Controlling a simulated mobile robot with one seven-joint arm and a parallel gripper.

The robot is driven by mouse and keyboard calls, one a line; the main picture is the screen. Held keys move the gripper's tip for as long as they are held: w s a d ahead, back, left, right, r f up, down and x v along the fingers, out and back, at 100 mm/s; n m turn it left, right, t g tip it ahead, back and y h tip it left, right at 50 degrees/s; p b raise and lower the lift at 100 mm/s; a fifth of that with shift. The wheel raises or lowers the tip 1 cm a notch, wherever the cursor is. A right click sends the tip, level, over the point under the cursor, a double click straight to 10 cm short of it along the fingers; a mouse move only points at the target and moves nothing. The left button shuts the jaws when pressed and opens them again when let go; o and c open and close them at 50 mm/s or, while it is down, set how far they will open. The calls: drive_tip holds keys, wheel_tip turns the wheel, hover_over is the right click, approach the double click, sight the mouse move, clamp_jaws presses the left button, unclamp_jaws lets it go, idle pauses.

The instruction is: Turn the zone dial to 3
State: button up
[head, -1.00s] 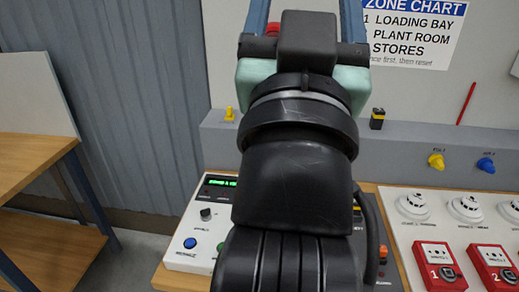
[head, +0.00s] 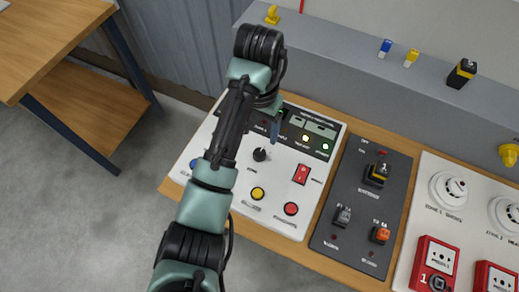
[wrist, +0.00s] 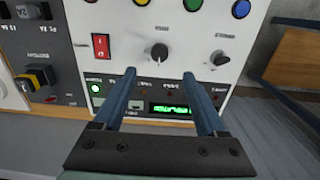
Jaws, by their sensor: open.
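The white control panel (head: 225,180) carries a larger black knob (head: 259,154), which also shows in the wrist view (wrist: 160,52). A smaller black knob (wrist: 219,57) sits beside it in the wrist view; my arm hides it in the head view. The lettering is too small to tell which is the zone dial, and no pointer setting is readable. My gripper (wrist: 159,76) is open and empty, over the panel's display strip. In the wrist view the larger knob lies just past its fingertips, with nothing between them. A lit green display (wrist: 170,109) shows between the fingers.
The panel also has a red rocker switch (head: 302,173) and yellow (head: 257,193), red (head: 291,209) and blue (head: 195,163) buttons. A dark panel (head: 350,205) with switches stands to its right, then red call points (head: 437,262). A grey ledge (head: 350,75) runs behind.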

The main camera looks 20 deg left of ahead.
sight(260, 153)
wheel_tip(260, 153, down, 10)
drive_tip(key=shift+f+b, duration=0.25)
drive_tip(key=shift+b, duration=0.05)
drive_tip(key=shift+w, duration=0.1)
clamp_jaws()
idle(0.3)
